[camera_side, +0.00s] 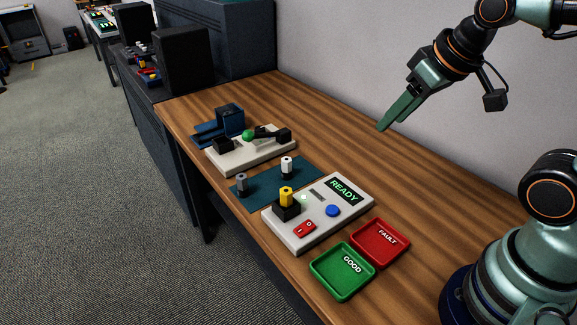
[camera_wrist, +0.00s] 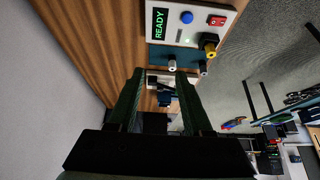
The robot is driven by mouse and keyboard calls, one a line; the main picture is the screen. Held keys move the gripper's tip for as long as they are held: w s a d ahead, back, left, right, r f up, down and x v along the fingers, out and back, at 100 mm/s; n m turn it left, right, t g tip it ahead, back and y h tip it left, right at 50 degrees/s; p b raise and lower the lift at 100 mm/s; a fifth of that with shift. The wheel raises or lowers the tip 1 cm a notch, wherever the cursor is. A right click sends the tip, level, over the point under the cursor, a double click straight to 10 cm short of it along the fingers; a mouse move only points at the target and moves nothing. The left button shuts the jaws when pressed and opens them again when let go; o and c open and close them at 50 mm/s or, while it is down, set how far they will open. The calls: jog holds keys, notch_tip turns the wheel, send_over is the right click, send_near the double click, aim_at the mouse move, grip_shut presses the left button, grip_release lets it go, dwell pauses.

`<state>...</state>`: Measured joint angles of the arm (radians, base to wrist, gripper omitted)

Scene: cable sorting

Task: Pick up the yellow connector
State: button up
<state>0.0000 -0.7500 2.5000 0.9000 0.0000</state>
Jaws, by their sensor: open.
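The yellow connector (camera_side: 286,196) stands upright in a black socket on the white tester box (camera_side: 333,213), whose screen reads READY. In the wrist view the yellow connector (camera_wrist: 210,52) shows at the upper right, beyond the fingers. My gripper (camera_side: 384,126) hangs above the table, up and to the right of the connector in the side view, well apart from it. In the wrist view my gripper (camera_wrist: 161,75) has its two green fingers spread with nothing held between them.
A grey connector (camera_side: 241,184) and a white connector (camera_side: 287,167) stand on a dark teal mat (camera_side: 262,200). A green GOOD tray (camera_side: 321,277) and red FAULT tray (camera_side: 379,258) lie in front. A pale fixture (camera_side: 270,157) sits behind.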

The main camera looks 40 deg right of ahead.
jog(key=shift+o, duration=0.3)
jog(key=shift+o, duration=1.3)
jog(key=n+g, duration=0.6)
jog(key=n, duration=0.9)
send_over(286, 190)
jog(key=f, duration=1.3)
jog(key=shift+a, duration=0.3)
jog(key=shift+d+f, duration=0.2)
jog(key=shift+f, duration=1.15)
jog(key=shift+d+f, duration=0.15)
jog(key=shift+f, duration=1.15)
